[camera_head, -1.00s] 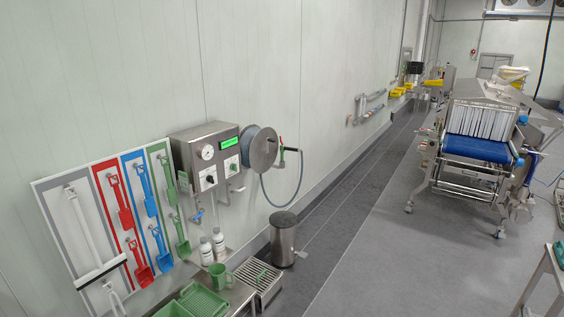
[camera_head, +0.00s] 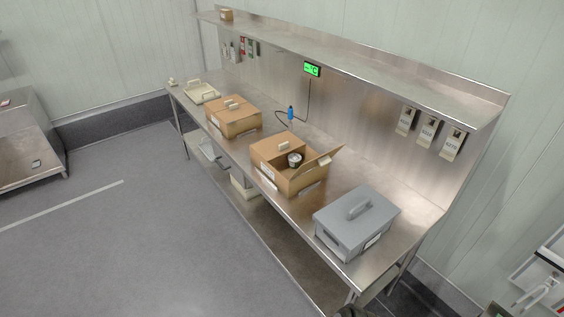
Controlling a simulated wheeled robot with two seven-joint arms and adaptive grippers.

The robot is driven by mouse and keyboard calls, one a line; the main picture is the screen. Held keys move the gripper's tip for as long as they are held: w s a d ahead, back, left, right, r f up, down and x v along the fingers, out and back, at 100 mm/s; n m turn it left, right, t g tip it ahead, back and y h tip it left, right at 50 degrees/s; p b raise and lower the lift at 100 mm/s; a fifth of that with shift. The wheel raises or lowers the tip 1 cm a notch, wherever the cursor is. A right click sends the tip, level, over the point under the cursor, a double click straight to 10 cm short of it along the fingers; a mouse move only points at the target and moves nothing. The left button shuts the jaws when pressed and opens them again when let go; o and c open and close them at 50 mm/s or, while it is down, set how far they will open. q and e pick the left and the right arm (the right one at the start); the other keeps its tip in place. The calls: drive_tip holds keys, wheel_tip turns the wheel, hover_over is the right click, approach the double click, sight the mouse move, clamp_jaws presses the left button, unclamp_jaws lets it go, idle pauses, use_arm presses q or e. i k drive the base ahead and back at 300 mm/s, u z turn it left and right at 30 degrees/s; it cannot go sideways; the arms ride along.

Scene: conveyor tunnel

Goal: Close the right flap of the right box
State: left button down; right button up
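The right box (camera_head: 272,177) is a brown cardboard box on the steel workbench, in the middle of the head view. Its right flap (camera_head: 328,160) stands up, tilted outward to the right. Its left part looks covered, with a pale handle-like piece (camera_head: 283,146) on top. A dark round item with a light rim (camera_head: 295,159) shows in the opening beside the raised flap. The left box (camera_head: 240,127), also brown cardboard, stands farther along the bench and looks shut. Neither of my grippers is in view.
The steel workbench (camera_head: 335,190) runs along the wall under a long shelf (camera_head: 390,75). A grey lidded bin (camera_head: 345,232) stands close to the right of the right box. A pale tray (camera_head: 203,93) is at the far left end. Open floor (camera_head: 130,230) lies in front.

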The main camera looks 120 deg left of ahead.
sight(322, 160)
drive_tip(key=u, duration=3.85)
drive_tip(key=i, duration=0.5)
drive_tip(key=u, duration=0.05)
